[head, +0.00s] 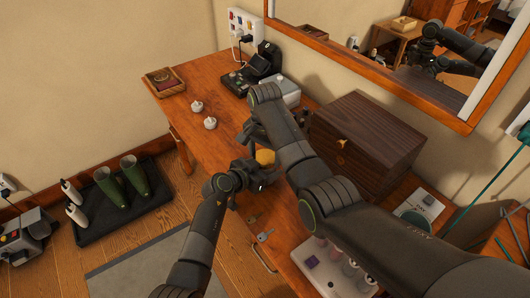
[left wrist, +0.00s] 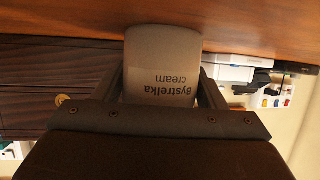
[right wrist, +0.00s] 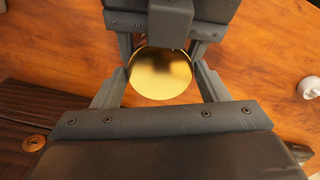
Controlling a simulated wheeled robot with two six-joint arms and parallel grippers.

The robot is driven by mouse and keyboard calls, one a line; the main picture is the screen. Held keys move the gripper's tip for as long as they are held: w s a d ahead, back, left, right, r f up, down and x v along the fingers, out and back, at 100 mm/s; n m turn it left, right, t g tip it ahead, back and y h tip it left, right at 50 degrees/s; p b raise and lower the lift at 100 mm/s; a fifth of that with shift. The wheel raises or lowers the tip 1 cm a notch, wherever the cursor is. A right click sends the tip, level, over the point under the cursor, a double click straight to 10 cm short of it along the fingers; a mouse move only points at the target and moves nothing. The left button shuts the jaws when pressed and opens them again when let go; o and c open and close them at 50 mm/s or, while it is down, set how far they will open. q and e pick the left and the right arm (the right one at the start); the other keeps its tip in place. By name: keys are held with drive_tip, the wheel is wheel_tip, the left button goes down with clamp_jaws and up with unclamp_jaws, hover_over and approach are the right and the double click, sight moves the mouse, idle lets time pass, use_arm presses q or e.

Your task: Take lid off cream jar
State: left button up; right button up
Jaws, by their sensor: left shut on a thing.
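The cream jar is a pale jar (left wrist: 160,60) labelled "Bystrelka cream", upside down in the left wrist view. My left gripper (left wrist: 162,82) is shut on its sides, one finger on each side. The gold round lid (right wrist: 161,74) faces up in the right wrist view and shows partly in the head view (head: 265,157). My right gripper (right wrist: 163,70) is open above the jar, its fingers on either side of the lid. Whether they touch the rim is unclear. The head view shows my left gripper (head: 258,172) beside the jar; my right arm partly covers it.
A dark wooden chest (head: 365,135) stands right of the jar on the wooden table. Two small white objects (head: 196,106) (head: 210,122) and a wooden tray (head: 163,80) lie to the left. Keys (head: 265,236) lie near the front edge.

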drive_tip(key=c, duration=0.5)
drive_tip(key=shift+o, duration=0.2)
drive_tip(key=shift+n, duration=1.7)
drive_tip(key=o, duration=1.1)
drive_tip(key=shift+r, duration=2.35)
drive_tip(key=shift+c, duration=0.4)
wheel_tip(320, 180, up, 3)
drive_tip(key=m, duration=0.3)
drive_tip(key=shift+f, duration=3.85)
